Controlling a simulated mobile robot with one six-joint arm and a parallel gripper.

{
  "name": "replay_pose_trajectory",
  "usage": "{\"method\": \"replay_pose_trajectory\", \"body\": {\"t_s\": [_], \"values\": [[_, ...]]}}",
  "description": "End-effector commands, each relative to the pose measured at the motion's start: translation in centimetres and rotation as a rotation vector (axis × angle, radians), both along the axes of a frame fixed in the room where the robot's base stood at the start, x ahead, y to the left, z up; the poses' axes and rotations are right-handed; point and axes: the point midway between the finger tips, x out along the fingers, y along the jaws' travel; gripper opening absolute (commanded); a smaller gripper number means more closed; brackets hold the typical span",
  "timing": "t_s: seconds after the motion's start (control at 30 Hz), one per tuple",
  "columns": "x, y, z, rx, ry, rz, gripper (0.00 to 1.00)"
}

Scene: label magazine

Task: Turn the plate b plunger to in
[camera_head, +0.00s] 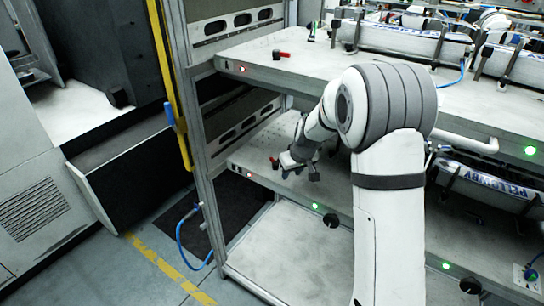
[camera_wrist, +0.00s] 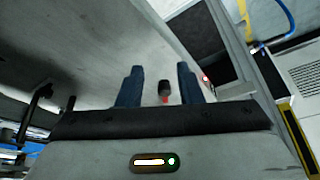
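My gripper (camera_head: 300,173) is over the lower shelf at its left end. In the wrist view, its two dark blue fingers (camera_wrist: 159,72) stand apart with nothing clasped. A small plunger with a dark knob and red at its base (camera_wrist: 165,91) shows in the gap between the fingers; it looks beyond the tips and untouched. In the head view, a small red and dark plunger (camera_head: 274,163) stands on the lower shelf just left of my gripper. Another red plunger (camera_head: 280,55) with a dark knob is on the upper shelf. No plate letters are legible.
Red lights glow on the upper shelf edge (camera_head: 243,69) and lower shelf edge (camera_head: 249,176). A green light (camera_head: 315,205) and a black knob (camera_head: 331,220) are on the lower front edge. A rack post (camera_head: 204,190) stands left.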

Motion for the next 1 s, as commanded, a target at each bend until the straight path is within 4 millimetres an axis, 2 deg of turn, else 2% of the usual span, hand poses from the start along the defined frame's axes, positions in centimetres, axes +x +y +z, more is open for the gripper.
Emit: {"method": "replay_pose_trajectory", "body": {"t_s": [0.1, 0.27, 0.6, 0.83, 1.0], "values": [[0.9, 0.4, -0.9, -0.001, -0.004, 0.010, 0.33], [2.6, 1.2, -0.9, -0.001, -0.006, 0.012, 0.33], [8.4, 4.1, -0.8, -0.001, -0.006, 0.012, 0.33], [11.6, 5.7, -0.9, -0.001, -0.006, 0.012, 0.33], [12.3, 6.0, -2.9, -0.002, -0.003, 0.012, 0.33]]}}
